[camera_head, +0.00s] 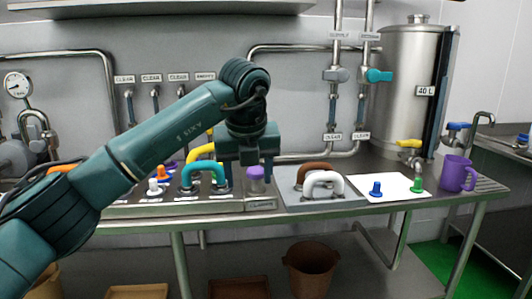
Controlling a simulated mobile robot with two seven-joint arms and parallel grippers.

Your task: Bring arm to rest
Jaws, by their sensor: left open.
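My left arm (130,160) reaches in from the lower left, and its gripper (247,160) points down over the bench. The gripper is open and hangs in front of the wall, close to a purple-topped piece (255,180) at the right end of the grey rack (228,207). I cannot tell whether it touches anything. A teal curved handle (203,170) stands just left of the gripper, with a yellow curved one (203,151) behind it. My right gripper does not show.
A tray (345,201) carries a white handle (323,178) and a brown one (313,168). A white sheet (395,192) holds a blue plug (376,189) and a green plug (417,184). A purple mug (457,173) stands right, below a steel tank (400,90). A brown bin (311,268) is below.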

